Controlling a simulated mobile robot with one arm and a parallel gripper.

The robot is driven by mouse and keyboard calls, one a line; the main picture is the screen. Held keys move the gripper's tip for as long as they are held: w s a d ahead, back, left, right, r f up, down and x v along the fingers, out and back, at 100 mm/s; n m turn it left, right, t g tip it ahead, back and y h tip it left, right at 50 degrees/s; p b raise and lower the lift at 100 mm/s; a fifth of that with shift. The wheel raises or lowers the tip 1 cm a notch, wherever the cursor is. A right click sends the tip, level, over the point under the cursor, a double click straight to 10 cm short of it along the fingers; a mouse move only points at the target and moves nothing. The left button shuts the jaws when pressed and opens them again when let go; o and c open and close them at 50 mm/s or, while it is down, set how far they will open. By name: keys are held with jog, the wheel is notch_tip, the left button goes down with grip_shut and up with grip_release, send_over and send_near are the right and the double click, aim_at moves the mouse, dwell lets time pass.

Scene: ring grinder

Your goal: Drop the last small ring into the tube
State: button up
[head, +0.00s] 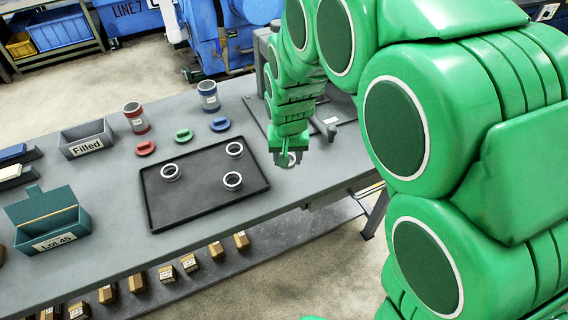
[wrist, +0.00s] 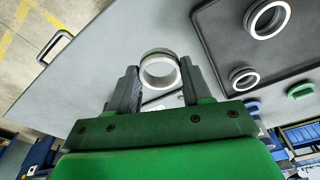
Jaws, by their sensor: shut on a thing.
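My gripper (head: 288,155) is shut on a small grey metal ring (head: 292,161), just right of the black tray and above the grey bench. In the wrist view the ring (wrist: 160,54) sits between the two finger ends. A tube with red bands (head: 136,119) and a tube with blue bands (head: 209,97) stand upright at the back of the bench, well apart from my gripper. Their insides are too small to make out. Three more grey rings (head: 170,172) (head: 233,181) (head: 234,149) lie on the tray.
The black tray (head: 190,203) lies left of my gripper. Red (head: 145,148), green (head: 183,136) and blue (head: 220,125) caps lie behind it. A "Filled" bin (head: 86,141) and a teal "Lot 45" box (head: 50,226) stand at left. A grey machine is partly hidden behind my arm.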

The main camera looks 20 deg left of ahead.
aim_at(284, 172)
jog(key=shift+w+a+f, duration=0.3)
jog(key=shift+w+f, duration=0.15)
jog(key=shift+f, duration=0.2)
jog(key=shift+w+a+f, duration=0.3)
jog(key=shift+w+f, duration=0.2)
jog(key=shift+f, duration=0.2)
jog(key=shift+w+a+f, duration=0.3)
jog(key=shift+w+f, duration=0.15)
jog(key=shift+f, duration=1.8)
jog(key=shift+f, duration=0.15)
jog(key=o, duration=1.1)
jog(key=r, duration=0.4)
jog(key=s+r, duration=0.1)
jog(key=r, duration=0.7)
jog(key=shift+s+d+r, duration=0.1)
jog(key=shift+s+d, duration=0.2)
